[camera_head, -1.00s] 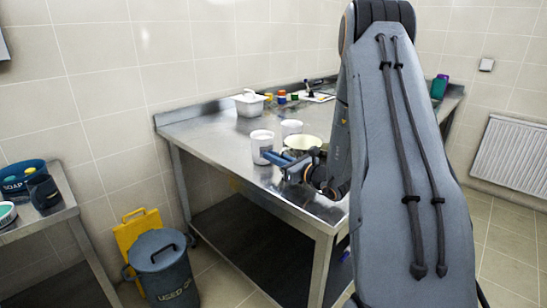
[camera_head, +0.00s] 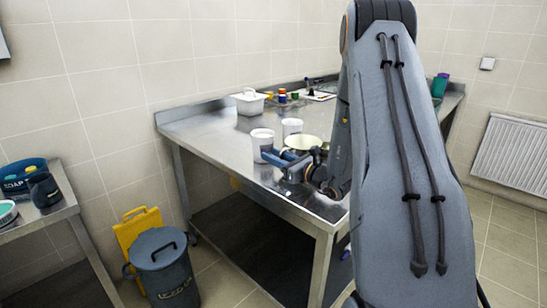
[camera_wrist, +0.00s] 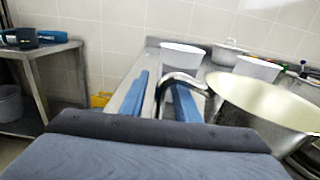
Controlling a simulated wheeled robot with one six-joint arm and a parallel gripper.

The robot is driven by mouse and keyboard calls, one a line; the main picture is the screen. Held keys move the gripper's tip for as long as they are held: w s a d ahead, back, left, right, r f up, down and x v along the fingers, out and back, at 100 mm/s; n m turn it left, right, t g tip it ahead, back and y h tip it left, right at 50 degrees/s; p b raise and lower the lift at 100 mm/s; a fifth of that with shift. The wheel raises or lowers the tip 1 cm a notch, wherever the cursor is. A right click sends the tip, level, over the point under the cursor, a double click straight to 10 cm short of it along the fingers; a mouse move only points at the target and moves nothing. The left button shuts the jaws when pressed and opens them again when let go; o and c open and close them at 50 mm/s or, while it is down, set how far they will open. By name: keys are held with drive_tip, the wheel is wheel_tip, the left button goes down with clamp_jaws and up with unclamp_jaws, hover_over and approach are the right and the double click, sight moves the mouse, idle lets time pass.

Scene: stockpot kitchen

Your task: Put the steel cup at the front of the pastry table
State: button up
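A round steel vessel with a pale, shiny inside, which looks like the steel cup (camera_head: 303,142), stands on the steel table (camera_head: 215,134), near its front edge. It fills the right of the wrist view (camera_wrist: 265,100), with its curved handle (camera_wrist: 180,77) pointing toward my gripper. My gripper (camera_head: 279,157) is low over the table, beside the cup. In the wrist view its two blue fingers (camera_wrist: 160,97) are apart, with the handle between them and close to the right finger. I cannot tell whether it touches. The lower cup is partly hidden.
Two white containers (camera_head: 262,140) (camera_head: 291,127) stand just beyond the cup. A white lidded box (camera_head: 249,102) and small coloured jars (camera_head: 283,96) are farther back. The table's left part is clear. A grey bin (camera_head: 165,268) stands on the floor at the left.

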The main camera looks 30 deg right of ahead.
drive_tip(key=b+v, duration=0.2)
drive_tip(key=v, duration=0.9)
drive_tip(key=shift+s, duration=0.2)
drive_tip(key=shift+s+a, duration=0.2)
drive_tip(key=shift+a, duration=0.1)
drive_tip(key=s+a+f+n+g+y, duration=0.15)
drive_tip(key=s+a+n+g, duration=0.25)
drive_tip(key=a, duration=0.4)
drive_tip(key=s+a+n+g+y, duration=0.25)
drive_tip(key=a+n+g, duration=0.2)
drive_tip(key=a, duration=0.35)
drive_tip(key=s+a+f+n+g+y, duration=0.1)
drive_tip(key=s+a+n+g, duration=0.3)
drive_tip(key=a, duration=0.3)
drive_tip(key=s+a+f+n+g+h, duration=0.3)
drive_tip(key=s+n+g+h, duration=0.25)
drive_tip(key=s+n, duration=0.45)
drive_tip(key=d+n+h, duration=0.1)
drive_tip(key=n+h, duration=0.1)
drive_tip(key=n, duration=0.1)
drive_tip(key=s+d+n+h, duration=0.1)
drive_tip(key=n, duration=0.2)
drive_tip(key=s+d+n+t+h, duration=0.1)
drive_tip(key=d+n+h, duration=0.1)
drive_tip(key=n, duration=0.1)
drive_tip(key=shift+s+r+n+h, duration=0.2)
drive_tip(key=shift+r+n+h, duration=0.05)
drive_tip(key=shift+r+h, duration=0.1)
